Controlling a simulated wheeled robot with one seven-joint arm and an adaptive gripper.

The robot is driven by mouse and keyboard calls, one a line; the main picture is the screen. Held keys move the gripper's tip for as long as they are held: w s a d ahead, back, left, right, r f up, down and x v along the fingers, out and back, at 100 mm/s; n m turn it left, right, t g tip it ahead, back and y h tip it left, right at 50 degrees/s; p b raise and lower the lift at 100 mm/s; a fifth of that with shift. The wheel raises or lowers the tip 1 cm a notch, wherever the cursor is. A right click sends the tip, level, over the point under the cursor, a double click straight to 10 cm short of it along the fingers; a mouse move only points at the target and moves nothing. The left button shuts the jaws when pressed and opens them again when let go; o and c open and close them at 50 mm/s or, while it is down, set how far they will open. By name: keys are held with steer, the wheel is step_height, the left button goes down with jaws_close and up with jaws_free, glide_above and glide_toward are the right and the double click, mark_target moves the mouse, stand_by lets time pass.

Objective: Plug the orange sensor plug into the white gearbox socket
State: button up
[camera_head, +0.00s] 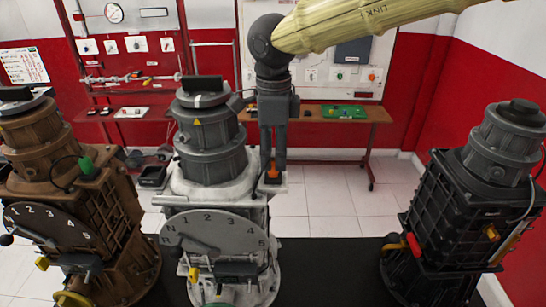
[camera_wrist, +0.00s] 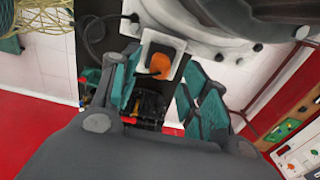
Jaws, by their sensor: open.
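The white gearbox (camera_head: 180,222) stands in the middle of the head view, with a grey cylindrical top and a numbered dial. The orange sensor plug (camera_head: 272,173) is at its right upper edge, and in the wrist view the plug (camera_wrist: 160,64) lies over a square white block (camera_wrist: 150,45), which looks like the socket. How deep the plug sits cannot be told. My gripper (camera_head: 272,160) points down just above and around the plug. In the wrist view its teal fingers (camera_wrist: 162,75) are apart, one on each side of the plug, with visible gaps.
A brown gearbox (camera_head: 110,205) with a green plug (camera_head: 87,163) stands left. A black gearbox (camera_head: 440,215) with a red-yellow handle (camera_head: 408,245) stands right. A wooden bench (camera_head: 345,114) runs along the back wall. Open floor (camera_head: 340,205) lies between the white and black gearboxes.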

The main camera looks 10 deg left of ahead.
step_height(320, 180, up, 10)
stand_by(0.4)
